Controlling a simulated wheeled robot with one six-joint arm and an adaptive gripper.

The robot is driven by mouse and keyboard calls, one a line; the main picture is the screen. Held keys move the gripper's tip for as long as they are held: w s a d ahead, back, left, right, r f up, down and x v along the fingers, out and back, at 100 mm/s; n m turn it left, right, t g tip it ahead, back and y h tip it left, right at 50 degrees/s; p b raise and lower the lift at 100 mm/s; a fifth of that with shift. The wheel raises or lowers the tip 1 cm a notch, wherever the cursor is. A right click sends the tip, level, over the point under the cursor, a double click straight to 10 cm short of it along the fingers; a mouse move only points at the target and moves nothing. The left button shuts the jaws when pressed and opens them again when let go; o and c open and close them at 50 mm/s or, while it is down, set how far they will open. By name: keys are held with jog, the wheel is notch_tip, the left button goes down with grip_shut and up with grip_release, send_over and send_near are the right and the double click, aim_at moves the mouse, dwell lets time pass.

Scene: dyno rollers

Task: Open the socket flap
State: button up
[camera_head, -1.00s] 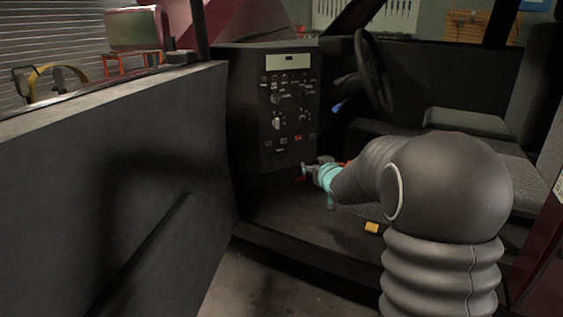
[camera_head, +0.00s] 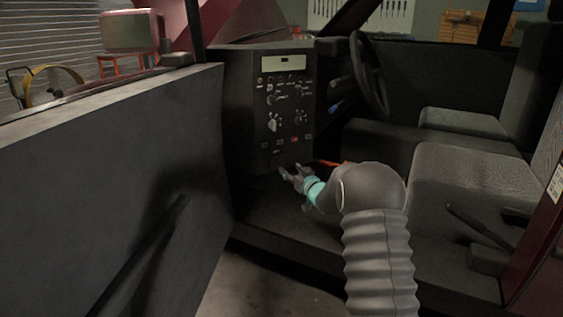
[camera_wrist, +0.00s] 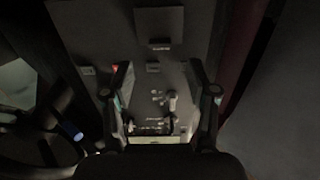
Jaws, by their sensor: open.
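The dark control panel (camera_head: 262,100) stands inside the open vehicle. In the wrist view it appears upside down, with a square dark plate (camera_wrist: 160,20), likely the socket flap, near the top edge. A small tab or label shows at the plate's lower edge in that view. The plate looks flat against the panel. My gripper (camera_head: 287,171) is at the panel's lower end in the head view, near its bottom edge. In the wrist view my gripper (camera_wrist: 160,72) has its two fingers apart, with nothing between them. Whether a finger touches the panel cannot be told.
Knobs and switches cover the panel above my gripper. The steering wheel (camera_head: 368,75) and seats (camera_head: 470,185) are to the right. The open door (camera_head: 110,170) fills the left. An orange-red part (camera_head: 328,163) shows just behind my arm.

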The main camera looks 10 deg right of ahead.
aim_at(281, 161)
jog(key=p+x, duration=0.1)
jog(key=x, duration=0.6)
jog(key=shift+w+a, duration=0.1)
jog(key=shift+w, duration=0.3)
grip_shut()
